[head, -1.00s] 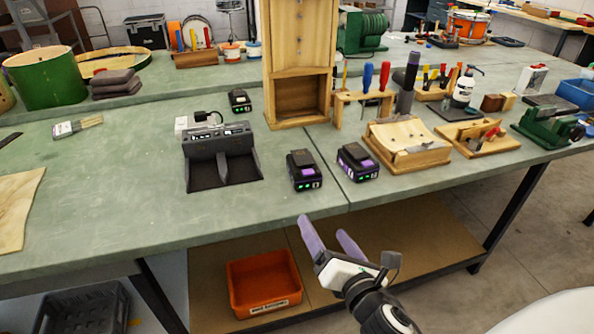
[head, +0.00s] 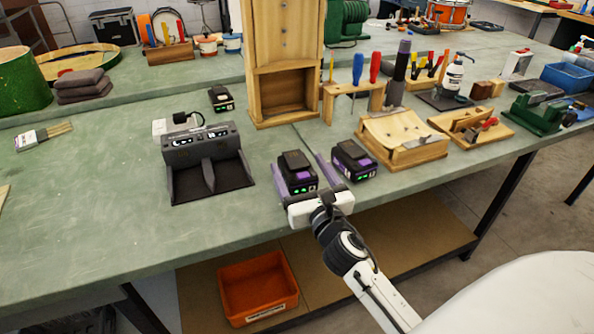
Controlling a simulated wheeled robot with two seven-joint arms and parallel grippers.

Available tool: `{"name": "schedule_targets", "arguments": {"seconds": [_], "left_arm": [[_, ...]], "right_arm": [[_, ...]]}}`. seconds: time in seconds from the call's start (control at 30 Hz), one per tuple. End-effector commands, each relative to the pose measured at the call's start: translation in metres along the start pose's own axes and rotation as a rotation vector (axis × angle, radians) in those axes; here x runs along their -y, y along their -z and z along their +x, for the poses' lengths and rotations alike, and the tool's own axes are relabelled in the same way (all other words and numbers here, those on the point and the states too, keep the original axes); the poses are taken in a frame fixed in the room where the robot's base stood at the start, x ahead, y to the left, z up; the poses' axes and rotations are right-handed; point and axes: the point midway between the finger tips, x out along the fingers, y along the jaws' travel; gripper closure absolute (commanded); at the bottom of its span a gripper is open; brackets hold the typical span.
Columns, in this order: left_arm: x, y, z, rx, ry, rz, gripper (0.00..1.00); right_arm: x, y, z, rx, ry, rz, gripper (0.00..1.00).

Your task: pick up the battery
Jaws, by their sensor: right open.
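A black and purple battery (head: 297,174) with green lights stands near the front edge of the bench. My right gripper (head: 298,164) is open, with one purple finger on each side of this battery. Whether the fingers touch it I cannot tell. A second, similar battery (head: 354,161) stands just right of the right finger. A third dark battery (head: 221,98) lies farther back, behind the charger. My left gripper is not in view.
A dark charger (head: 207,163) with empty bays stands to the left. A wooden cabinet (head: 284,60) rises behind the batteries. A wooden block with a curved top (head: 403,140) is to the right. An orange bin (head: 258,287) sits on the lower shelf.

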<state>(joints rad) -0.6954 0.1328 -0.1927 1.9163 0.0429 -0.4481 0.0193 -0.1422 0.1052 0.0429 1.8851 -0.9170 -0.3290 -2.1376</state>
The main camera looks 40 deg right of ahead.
Motion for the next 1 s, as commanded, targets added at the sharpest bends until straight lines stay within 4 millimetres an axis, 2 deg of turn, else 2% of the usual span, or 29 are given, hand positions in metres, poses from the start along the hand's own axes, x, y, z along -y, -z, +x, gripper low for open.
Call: {"name": "schedule_targets", "arguments": {"seconds": [0.13,0.4,0.47,0.7,0.77,1.0], "left_arm": [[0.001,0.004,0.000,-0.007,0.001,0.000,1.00],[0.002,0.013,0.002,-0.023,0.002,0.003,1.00],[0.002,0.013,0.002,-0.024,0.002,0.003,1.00],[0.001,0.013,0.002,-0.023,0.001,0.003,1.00],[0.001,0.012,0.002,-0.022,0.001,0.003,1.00],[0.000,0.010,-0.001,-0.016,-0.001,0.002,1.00]], "right_arm": [[0.000,-0.001,0.018,0.000,0.001,0.001,0.23],[0.000,0.000,0.020,-0.001,0.000,0.000,0.23],[0.000,0.000,0.020,-0.001,0.000,0.000,0.32],[0.000,0.000,0.020,-0.001,0.000,0.000,0.72],[0.000,0.000,0.020,-0.001,0.000,0.000,0.81],[0.000,-0.004,0.021,0.004,-0.001,-0.001,0.81]]}}
